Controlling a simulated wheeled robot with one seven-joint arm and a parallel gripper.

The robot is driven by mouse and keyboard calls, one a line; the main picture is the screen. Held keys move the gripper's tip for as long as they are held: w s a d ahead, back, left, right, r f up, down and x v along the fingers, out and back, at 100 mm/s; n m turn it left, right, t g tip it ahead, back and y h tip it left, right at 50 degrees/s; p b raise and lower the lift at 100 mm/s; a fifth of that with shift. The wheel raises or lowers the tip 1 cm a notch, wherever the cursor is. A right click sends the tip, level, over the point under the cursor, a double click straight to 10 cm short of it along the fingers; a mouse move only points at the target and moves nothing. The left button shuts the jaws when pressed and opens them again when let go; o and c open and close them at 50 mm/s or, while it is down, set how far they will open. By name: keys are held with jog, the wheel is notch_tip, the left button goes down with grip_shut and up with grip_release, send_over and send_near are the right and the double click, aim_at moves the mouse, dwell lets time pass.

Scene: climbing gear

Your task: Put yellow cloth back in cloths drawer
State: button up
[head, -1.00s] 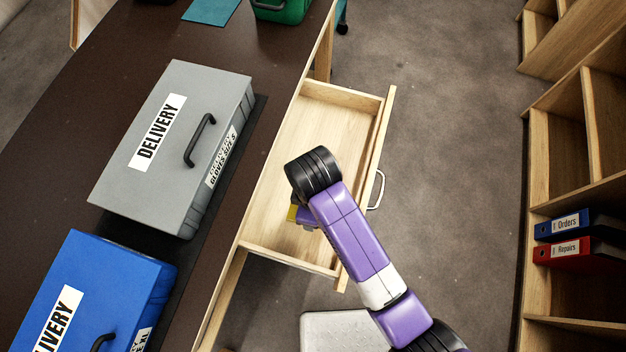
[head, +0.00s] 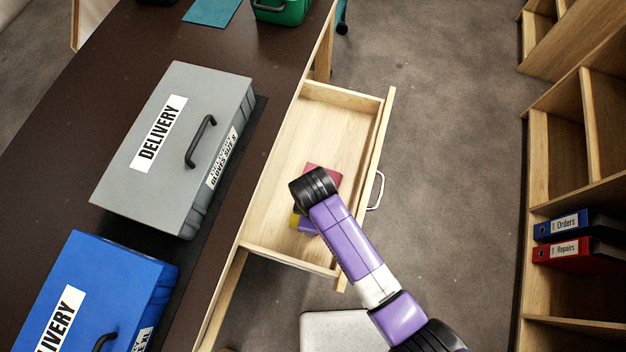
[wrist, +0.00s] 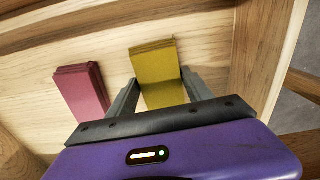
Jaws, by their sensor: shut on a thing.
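The yellow cloth (wrist: 156,66) is a folded stack between the two fingers of my gripper (wrist: 155,95) in the wrist view. My gripper is shut on it, inside the outline of the open wooden drawer (head: 345,110). In the head view only a small yellow edge (head: 294,220) shows beside my arm's black end. Whether the cloth touches the drawer floor I cannot tell. A folded pink-red cloth (wrist: 82,92) lies in the drawer to the left of the yellow one in the wrist view; it also shows partly in the head view (head: 325,175).
The drawer is pulled out from a dark table (head: 60,130). A grey delivery case (head: 150,190) and a blue one (head: 120,270) stand on the table. Wooden shelves (head: 538,160) with a blue and a red binder (head: 570,252) stand at the right. The far part of the drawer is bare.

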jog(key=shift+f, duration=0.3)
jog(key=o, duration=1.5)
jog(key=shift+c, duration=0.2)
jog(key=shift+b, duration=0.55)
notch_tip(320, 180, up, 8)
jog(key=shift+d+r, duration=0.1)
